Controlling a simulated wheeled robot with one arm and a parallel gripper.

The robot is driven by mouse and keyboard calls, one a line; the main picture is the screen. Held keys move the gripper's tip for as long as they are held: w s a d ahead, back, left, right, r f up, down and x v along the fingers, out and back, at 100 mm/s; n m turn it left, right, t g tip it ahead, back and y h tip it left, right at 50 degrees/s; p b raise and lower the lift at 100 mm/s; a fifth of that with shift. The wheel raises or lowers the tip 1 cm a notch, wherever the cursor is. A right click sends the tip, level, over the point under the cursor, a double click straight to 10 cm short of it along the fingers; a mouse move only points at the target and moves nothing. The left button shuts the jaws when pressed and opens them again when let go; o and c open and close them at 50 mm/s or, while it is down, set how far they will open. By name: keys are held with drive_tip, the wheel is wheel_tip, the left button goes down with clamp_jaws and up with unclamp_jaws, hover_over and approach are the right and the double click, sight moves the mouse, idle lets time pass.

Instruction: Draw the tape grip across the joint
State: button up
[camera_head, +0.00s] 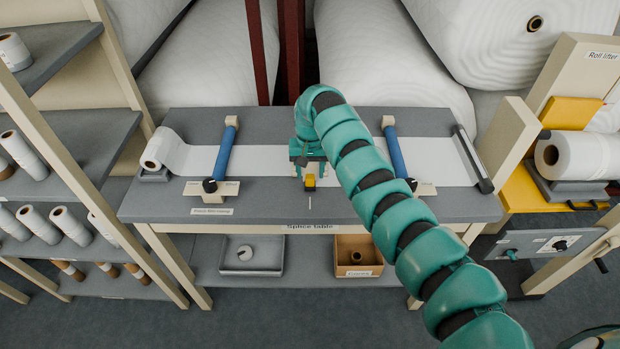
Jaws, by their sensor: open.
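The splice table (260,210) stands in the middle with a white sheet (265,160) lying across it from left to right. My gripper (309,170) is over the middle of the sheet, pointing down, with its jaws open. A small yellow piece (310,182), perhaps the tape grip, shows at the near side of the jaws; I cannot tell whether it lies between the fingers or touches them. The joint is not clear to see, as my gripper and arm cover the sheet's middle. A short pale line (310,203) marks the table top just in front of the yellow piece.
Blue bars cross the sheet at left (222,155) and right (397,152). A white roll (163,150) sits at the table's left end, a dark bar (472,158) at its right. Shelves (70,130) stand left, a roll lifter (530,190) right.

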sight(310, 177)
wheel_tip(310, 177, up, 14)
drive_tip(key=b, duration=0.3)
drive_tip(key=shift+b, duration=0.3)
idle(0.4)
